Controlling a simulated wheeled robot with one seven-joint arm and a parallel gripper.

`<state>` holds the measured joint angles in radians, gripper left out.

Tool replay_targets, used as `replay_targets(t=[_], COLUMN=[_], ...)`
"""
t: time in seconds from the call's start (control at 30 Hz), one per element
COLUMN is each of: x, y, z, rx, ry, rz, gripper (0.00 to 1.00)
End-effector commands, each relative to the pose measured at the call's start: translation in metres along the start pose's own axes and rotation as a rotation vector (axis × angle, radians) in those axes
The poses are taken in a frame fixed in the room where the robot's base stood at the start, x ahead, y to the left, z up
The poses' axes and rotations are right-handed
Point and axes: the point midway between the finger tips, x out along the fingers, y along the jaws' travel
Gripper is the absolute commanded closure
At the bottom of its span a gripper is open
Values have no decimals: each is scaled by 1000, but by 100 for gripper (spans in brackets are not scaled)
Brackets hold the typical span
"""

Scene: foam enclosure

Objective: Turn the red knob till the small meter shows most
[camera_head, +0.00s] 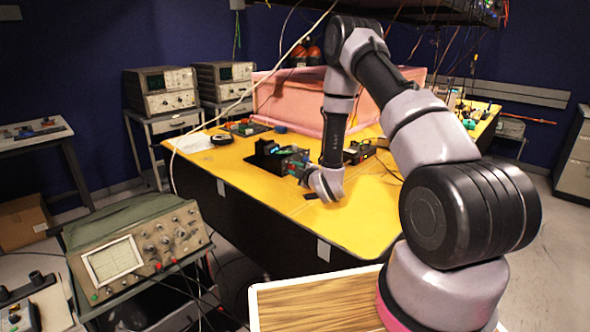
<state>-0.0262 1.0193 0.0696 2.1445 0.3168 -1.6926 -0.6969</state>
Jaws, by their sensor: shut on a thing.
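A small dark instrument box (292,160) with coloured parts stands on the yellow table. Beside it is a black unit with a small lit bluish display (272,149), which looks like the small meter; its reading is too small to make out. My gripper (300,173) is low over the table, against the near right side of the box. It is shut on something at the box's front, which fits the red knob. The knob itself is hidden by the fingers and too small to tell apart.
The yellow table (350,222) is clear towards its near edge. A pink foam enclosure (290,100) stands behind the box. Another small device (358,152) sits to the right with cables. A green-topped oscilloscope (135,250) stands at front left. A white cable hangs across the view.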

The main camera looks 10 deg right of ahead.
Motion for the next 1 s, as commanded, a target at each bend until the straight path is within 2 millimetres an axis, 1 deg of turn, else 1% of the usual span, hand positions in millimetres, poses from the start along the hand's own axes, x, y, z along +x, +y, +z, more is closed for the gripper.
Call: replay_targets(t=[0.3, 0.83, 0.87, 0.9, 0.93, 1.0], x=[0, 0, 0, 0, 0, 0], y=[-3, -3, -3, -3, -3, -3], z=[0, 0, 0, 0, 0, 0], rx=[-111, -131, -131, -131, -131, -131], ry=[1, 1, 1, 2, 1, 1], rz=[43, 53, 52, 52, 53, 53], gripper=[100, 100, 67, 52, 40, 40])
